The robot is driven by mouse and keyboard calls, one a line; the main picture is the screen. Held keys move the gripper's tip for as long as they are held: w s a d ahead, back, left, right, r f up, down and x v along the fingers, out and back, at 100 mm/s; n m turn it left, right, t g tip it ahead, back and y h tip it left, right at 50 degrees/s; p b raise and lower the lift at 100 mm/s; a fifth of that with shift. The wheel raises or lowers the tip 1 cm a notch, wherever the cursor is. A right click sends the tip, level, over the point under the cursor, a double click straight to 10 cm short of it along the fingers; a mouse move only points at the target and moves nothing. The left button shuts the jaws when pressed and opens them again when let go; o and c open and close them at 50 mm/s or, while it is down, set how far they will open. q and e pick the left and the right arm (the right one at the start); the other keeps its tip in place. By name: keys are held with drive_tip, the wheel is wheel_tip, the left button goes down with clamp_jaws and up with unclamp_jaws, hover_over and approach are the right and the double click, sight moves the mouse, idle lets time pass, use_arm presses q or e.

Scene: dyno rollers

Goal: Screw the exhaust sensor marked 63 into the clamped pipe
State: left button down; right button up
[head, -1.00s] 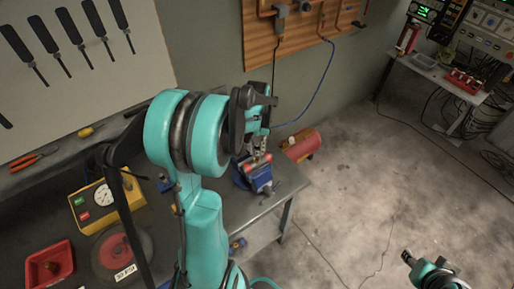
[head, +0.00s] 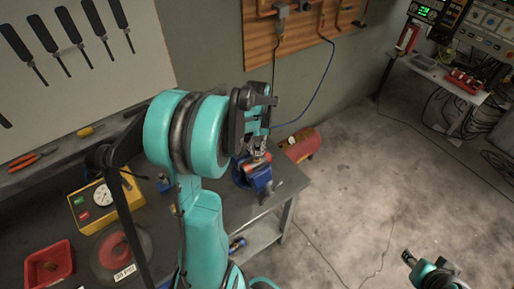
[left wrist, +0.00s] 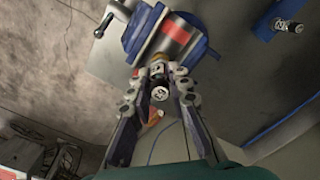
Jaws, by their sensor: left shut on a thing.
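A blue vise (head: 252,177) stands at the bench's right end. It also shows at the top of the left wrist view (left wrist: 146,30), with a silver and red cylindrical part (left wrist: 176,38), seemingly the clamped pipe. My left gripper (head: 257,147) is over the vise. In the left wrist view its fingers (left wrist: 159,84) are shut on a small sensor (left wrist: 159,94) with a dark round connector end, close against the clamped part. I cannot read its marking or see its thread. My right gripper (head: 409,258) is low at the right, away from the bench; its jaws are too small to judge.
Another dark connector-ended piece (left wrist: 290,26) sits by a blue holder at the wrist view's right. On the bench are a yellow gauge box (head: 97,203), a red tray (head: 49,284) and a round disc. A red cylinder (head: 302,145) lies behind the bench.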

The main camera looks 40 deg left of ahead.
use_arm(q)
drive_tip(key=shift+f+b, duration=0.45)
drive_tip(key=shift+b, duration=0.05)
drive_tip(key=m+b, duration=0.1)
drive_tip(key=m, duration=0.4)
drive_tip(key=shift+m, duration=0.4)
drive_tip(key=m, duration=0.5)
drive_tip(key=m+b, duration=0.1)
drive_tip(key=m, duration=0.5)
drive_tip(key=shift+m, duration=0.4)
drive_tip(key=m, duration=0.3)
drive_tip(key=shift+m, duration=0.3)
drive_tip(key=m, duration=0.4)
drive_tip(key=shift+b, duration=0.35)
